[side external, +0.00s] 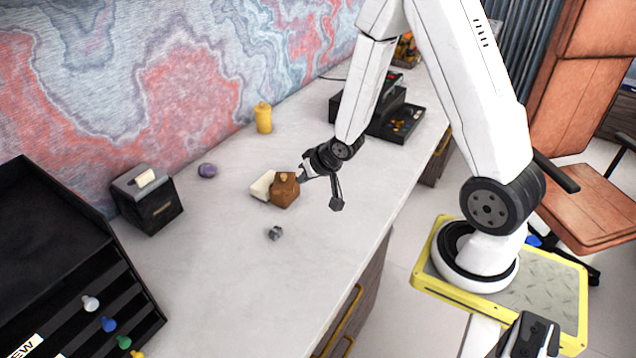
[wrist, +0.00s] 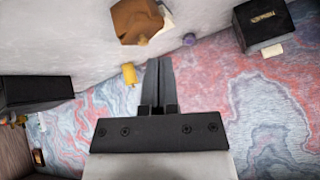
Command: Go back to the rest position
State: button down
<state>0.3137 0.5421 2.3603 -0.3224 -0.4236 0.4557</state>
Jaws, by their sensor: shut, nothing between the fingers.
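My gripper (side external: 302,175) is over the desk, beside a brown leather-like box (side external: 285,190) with a small tan knob on top. In the side external view its tip is close to the right of the box; I cannot tell whether they touch. In the wrist view my gripper (wrist: 159,62) has its fingers together with nothing between them. The brown box (wrist: 136,20) shows at the top of that view, just above the fingertips. A pale block (side external: 262,185) lies against the left side of the box.
A small grey cube (side external: 275,233), a purple lump (side external: 207,170), a yellow canister (side external: 263,118) and a black box (side external: 147,200) stand on the desk (side external: 215,260). A black drawer rack (side external: 60,240) is at left, dark trays (side external: 402,122) behind my arm.

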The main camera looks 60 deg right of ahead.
jog(key=s+a+r+n+g, duration=0.5)
jog(key=s+a+r, duration=0.3)
jog(key=s+a, duration=0.2)
jog(key=shift+s+r+y, duration=0.15)
jog(key=shift+s+y, duration=0.25)
jog(key=shift+s, duration=0.05)
jog(key=shift+a, duration=0.1)
dwell(1.0)
